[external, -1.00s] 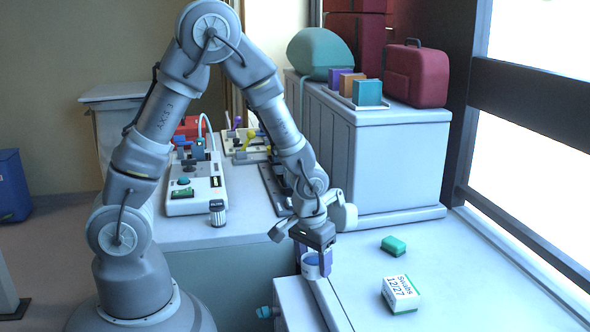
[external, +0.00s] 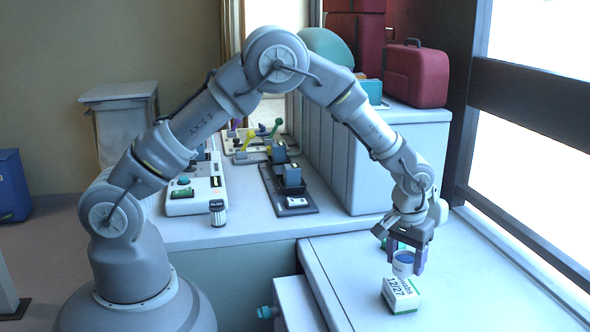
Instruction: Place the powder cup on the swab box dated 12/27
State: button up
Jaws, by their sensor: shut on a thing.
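The powder cup (external: 402,267), white with a blue top, is held between the fingers of my gripper (external: 405,262) in the external view. My gripper points down and is shut on the cup. The swab box (external: 401,297), white and green and marked 12/27, lies on the right-hand white surface. The cup is right over the far part of the box and hides some of its lettering. I cannot tell whether the cup touches the box.
A green block (external: 399,246) sits behind my gripper, mostly hidden. A tall white cabinet (external: 345,160) with a red case (external: 416,75) on it stands behind. A small labelled jar (external: 217,212) is on the left counter. The surface (external: 350,290) left of the box is clear.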

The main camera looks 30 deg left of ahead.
aim_at(404, 271)
notch_tip(404, 271, down, 4)
jog(key=shift+r+b, duration=0.2)
jog(key=shift+b, duration=0.4)
jog(key=shift+r, duration=0.1)
jog(key=o, duration=1)
jog(key=shift+o, duration=0.2)
notch_tip(404, 271, up, 12)
jog(key=s+p, duration=0.1)
jog(key=p, duration=0.1)
jog(key=shift+s+a+p, duration=0.15)
jog(key=shift+s+p, duration=0.05)
jog(key=shift+p, duration=0.2)
